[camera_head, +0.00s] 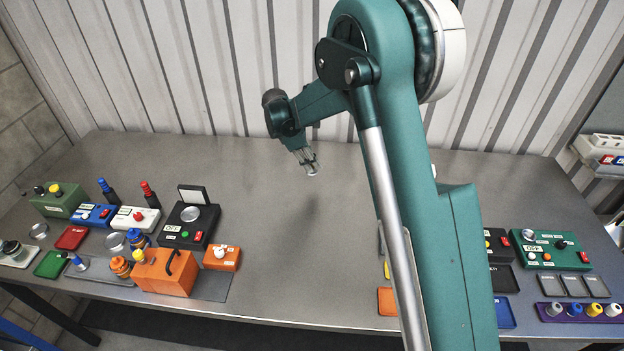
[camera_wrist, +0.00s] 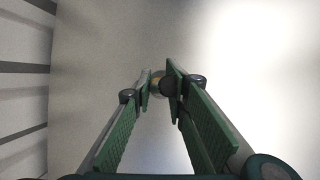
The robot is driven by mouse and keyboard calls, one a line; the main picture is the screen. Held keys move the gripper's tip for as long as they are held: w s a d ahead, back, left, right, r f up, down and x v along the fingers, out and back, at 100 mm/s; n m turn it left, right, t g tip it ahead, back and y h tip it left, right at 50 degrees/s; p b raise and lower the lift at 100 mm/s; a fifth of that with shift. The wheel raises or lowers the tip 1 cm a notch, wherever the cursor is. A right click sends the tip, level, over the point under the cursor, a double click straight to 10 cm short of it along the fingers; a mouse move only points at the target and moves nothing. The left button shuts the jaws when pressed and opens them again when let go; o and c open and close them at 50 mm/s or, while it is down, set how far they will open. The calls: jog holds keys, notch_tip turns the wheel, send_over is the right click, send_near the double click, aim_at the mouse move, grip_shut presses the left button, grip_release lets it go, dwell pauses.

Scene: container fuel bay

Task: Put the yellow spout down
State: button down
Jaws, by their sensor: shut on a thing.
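My gripper (camera_head: 309,162) hangs above the back middle of the grey table, well clear of its top. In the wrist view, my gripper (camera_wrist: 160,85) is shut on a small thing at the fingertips. In the head view, only a pale tip shows below the fingers. A yellow cone-like piece (camera_head: 594,309) also stands in the purple rack (camera_head: 541,312) at the front right, beside grey, blue and white ones.
The table's middle (camera_head: 290,235) is bare. On the left are an orange box (camera_head: 165,273), a black scale-like device (camera_head: 187,224), coloured boxes and bottles. On the right are a green panel (camera_head: 548,250), grey pads (camera_head: 574,285) and an orange tray (camera_head: 387,301), partly behind my arm.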

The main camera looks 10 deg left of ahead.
jog(key=shift+f, duration=1.8)
jog(key=shift+f, duration=1.85)
jog(key=shift+f, duration=0.2)
jog(key=c, duration=2.3)
grip_release()
jog(key=shift+o, duration=0.2)
jog(key=shift+r, duration=0.1)
jog(key=shift+r, duration=0.15)
jog(key=v, duration=1.2)
